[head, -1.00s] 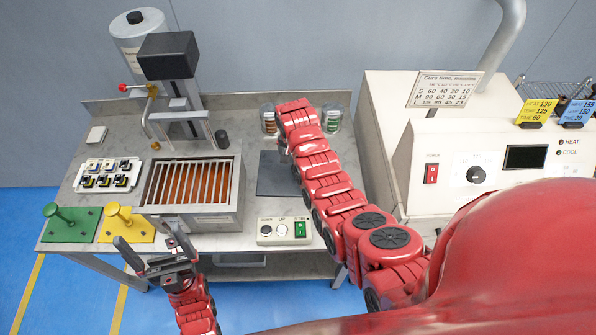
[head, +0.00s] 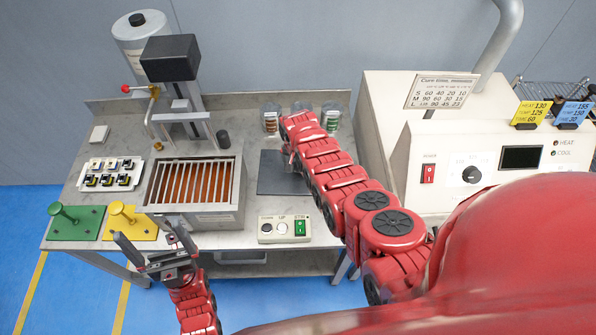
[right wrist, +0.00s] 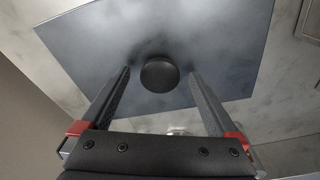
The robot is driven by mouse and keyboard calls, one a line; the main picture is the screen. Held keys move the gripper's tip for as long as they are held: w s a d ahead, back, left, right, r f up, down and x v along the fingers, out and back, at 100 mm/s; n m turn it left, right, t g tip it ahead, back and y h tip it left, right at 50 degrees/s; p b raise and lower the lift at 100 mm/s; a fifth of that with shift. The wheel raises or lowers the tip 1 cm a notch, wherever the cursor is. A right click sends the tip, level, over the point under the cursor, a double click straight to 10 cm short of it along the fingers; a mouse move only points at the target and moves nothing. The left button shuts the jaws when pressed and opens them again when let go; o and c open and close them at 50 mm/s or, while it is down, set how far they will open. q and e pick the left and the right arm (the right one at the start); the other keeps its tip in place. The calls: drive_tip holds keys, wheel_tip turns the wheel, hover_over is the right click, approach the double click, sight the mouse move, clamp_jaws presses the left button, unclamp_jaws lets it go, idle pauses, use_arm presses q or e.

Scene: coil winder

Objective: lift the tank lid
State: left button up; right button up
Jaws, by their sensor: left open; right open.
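The tank lid is a flat dark grey plate (head: 272,181) lying on the bench right of the tank. In the right wrist view the lid (right wrist: 90,50) shows its round black knob (right wrist: 160,74). My right gripper (right wrist: 161,80) is open above the lid, its fingers on either side of the knob; I cannot tell whether they touch it. In the head view its fingers are hidden by my right arm. The metal tank (head: 221,216) stands open, with slats over orange-brown contents. My left gripper (head: 150,241) is open and empty in front of the bench.
Green (head: 76,231) and yellow (head: 134,228) handled plates lie at the bench's front left. A control box (head: 284,229) sits at the front edge. Jars (head: 331,117) stand behind my right arm. A white machine (head: 455,125) stands at right.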

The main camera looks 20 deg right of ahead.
clamp_jaws()
idle(0.3)
drive_tip(key=shift+r, duration=0.15)
idle(0.3)
